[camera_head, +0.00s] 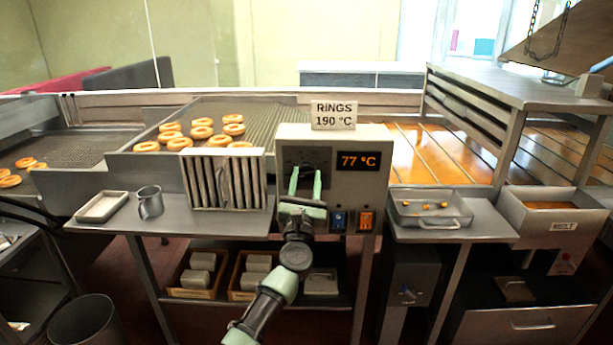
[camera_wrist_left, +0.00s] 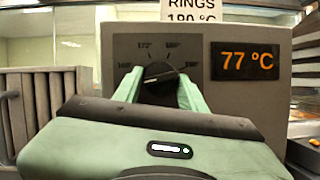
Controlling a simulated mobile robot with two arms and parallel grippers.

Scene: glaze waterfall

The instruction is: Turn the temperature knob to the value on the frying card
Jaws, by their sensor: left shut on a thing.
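The frying card (camera_head: 333,115) stands on top of the control box (camera_head: 352,190) and reads "RINGS 190 °C". The orange display (camera_head: 358,160) on the box reads 77 °C, also in the left wrist view (camera_wrist_left: 245,61). The black temperature knob (camera_wrist_left: 160,76) sits on a dark dial plate (camera_wrist_left: 192,44) with temperature marks around it, partly hidden by my fingers. My left gripper (camera_head: 305,175) is at the box front, its green fingers on either side of the knob, shut on it. It also fills the lower left wrist view (camera_wrist_left: 160,92). My right gripper is not in view.
A blue switch (camera_head: 338,221) and an orange switch (camera_head: 366,220) sit below the display. A slatted rack (camera_head: 224,181) stands left of the box. A metal cup (camera_head: 149,202) and a tray (camera_head: 102,206) are further left. A tray with bits (camera_head: 432,221) is on the right.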

